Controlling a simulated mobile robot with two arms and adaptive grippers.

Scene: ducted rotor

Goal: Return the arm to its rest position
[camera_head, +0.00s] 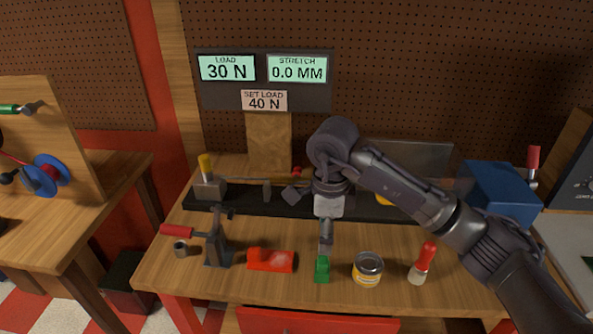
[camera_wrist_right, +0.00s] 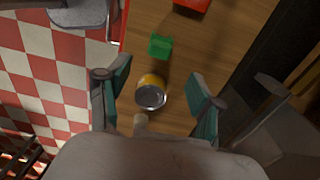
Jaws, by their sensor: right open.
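My right arm comes in from the right in the head view, bent over the bench. Its gripper (camera_head: 326,243) points down, just above and behind a small green block (camera_head: 322,269). In the wrist view the two fingers of my right gripper (camera_wrist_right: 158,82) stand wide apart with nothing held between them. A yellow-banded tin (camera_wrist_right: 151,93) lies below, in the gap between the fingers as seen there, and the green block (camera_wrist_right: 160,46) shows beyond it. My left gripper is in neither view.
On the wooden bench (camera_head: 215,285) stand a red-handled clamp (camera_head: 215,240), a red block (camera_head: 271,260), the tin (camera_head: 367,269) and a red-handled tool (camera_head: 424,262). Behind are a long black rail (camera_head: 265,205), a blue box (camera_head: 500,190) and a display (camera_head: 264,80) reading load 30 N, stretch 0.0 mm.

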